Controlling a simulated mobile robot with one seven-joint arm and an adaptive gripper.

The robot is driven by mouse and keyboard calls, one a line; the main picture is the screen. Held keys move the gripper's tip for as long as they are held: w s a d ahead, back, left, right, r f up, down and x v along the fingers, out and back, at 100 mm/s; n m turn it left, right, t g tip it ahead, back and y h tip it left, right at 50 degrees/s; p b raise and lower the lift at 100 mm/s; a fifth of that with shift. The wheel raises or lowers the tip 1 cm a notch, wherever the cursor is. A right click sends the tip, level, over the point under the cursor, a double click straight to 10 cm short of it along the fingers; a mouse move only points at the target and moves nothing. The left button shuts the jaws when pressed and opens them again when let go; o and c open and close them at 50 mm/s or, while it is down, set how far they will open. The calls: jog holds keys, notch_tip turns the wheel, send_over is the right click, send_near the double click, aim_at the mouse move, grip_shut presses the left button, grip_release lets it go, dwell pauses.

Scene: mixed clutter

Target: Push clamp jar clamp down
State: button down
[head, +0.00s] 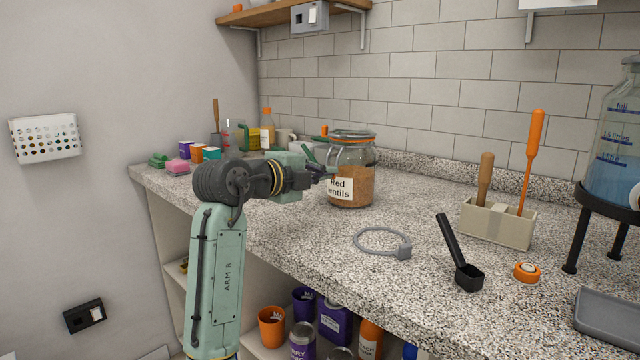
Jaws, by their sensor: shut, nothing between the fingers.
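The clamp jar (364,184) is a clear glass jar of red lentils with a cream label, standing upright on the speckled counter. Its lid (351,133) has an orange band and sits on the rim. My gripper (331,172) is shut and empty at the jar's upper left side, below lid level. It overlaps the jar's left edge in the picture; I cannot tell whether it touches. The jar's clamp is not clearly visible, since my gripper and wrist cover that side.
A grey cable loop (383,241), a black scoop (461,265) and an orange-ringed disc (527,271) lie on the counter (330,290). A tool holder (498,222) stands right. Small boxes and bottles (267,128) crowd behind my arm. A shelf (290,14) hangs above.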

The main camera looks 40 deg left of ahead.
jog(key=shift+w+f+t+b, duration=0.4)
jog(key=shift+f+t+b, duration=0.3)
jog(key=shift+b, duration=0.4)
jog(key=shift+w+r+t+b, duration=0.1)
jog(key=shift+r+t+b, duration=0.05)
jog(key=shift+t+b, duration=0.2)
jog(key=shift+r, duration=0.1)
